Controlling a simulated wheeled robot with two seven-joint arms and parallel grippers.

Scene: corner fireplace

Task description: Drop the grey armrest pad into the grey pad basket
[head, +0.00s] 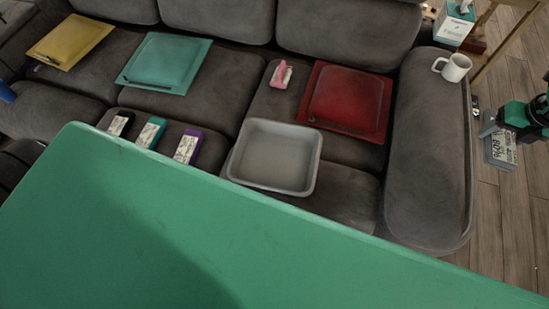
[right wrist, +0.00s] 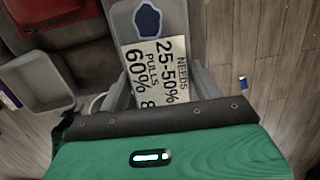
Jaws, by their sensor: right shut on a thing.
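My right gripper (head: 490,128) is shut on the grey armrest pad (head: 499,151), at the right edge of the head view. The pad hangs over the floor, beyond the sofa's right arm. In the right wrist view the pad (right wrist: 122,22) has a dark blue patch and a white label with black print, and stands between the fingers of the right gripper (right wrist: 163,88). The grey pad basket (head: 318,165) is an open, empty-looking tub on the sofa, well left of the gripper. It also shows in the right wrist view (right wrist: 70,92). My left gripper is not in view.
A red cushion (head: 345,98) and a pink item (head: 281,75) lie behind the basket. A green surface (head: 200,230) fills the bottom.

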